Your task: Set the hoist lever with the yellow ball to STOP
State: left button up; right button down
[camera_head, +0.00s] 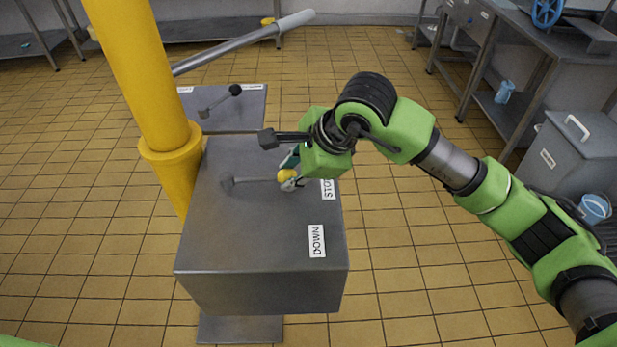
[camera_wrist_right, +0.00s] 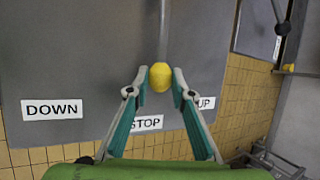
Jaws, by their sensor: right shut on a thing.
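The hoist lever (camera_head: 252,181) is a thin grey rod on top of a grey metal box (camera_head: 255,245). Its yellow ball (camera_head: 287,175) is at the rod's right end. The rod points roughly at the STOP label (camera_head: 328,191), which my right arm partly covers. In the wrist view the yellow ball (camera_wrist_right: 160,76) lies just above the right part of the STOP label (camera_wrist_right: 147,123), between the DOWN label (camera_wrist_right: 52,109) and the UP label (camera_wrist_right: 207,103). My right gripper (camera_wrist_right: 160,80) is shut on the ball, with a finger on each side. My left gripper is not in view.
A yellow post (camera_head: 145,80) stands left of the box. Behind is another panel (camera_head: 230,112) with a black-ball lever (camera_head: 222,98). A pale bar (camera_head: 245,42) slants above it. A grey bin (camera_head: 575,150) and steel table (camera_head: 500,50) stand at right. Tiled floor is open between.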

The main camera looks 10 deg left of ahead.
jog(key=shift+s, duration=0.3)
jog(key=c, duration=1.8)
grip_release()
jog(key=v, duration=1.2)
jog(key=shift+s, duration=0.1)
jog(key=shift+a, duration=0.1)
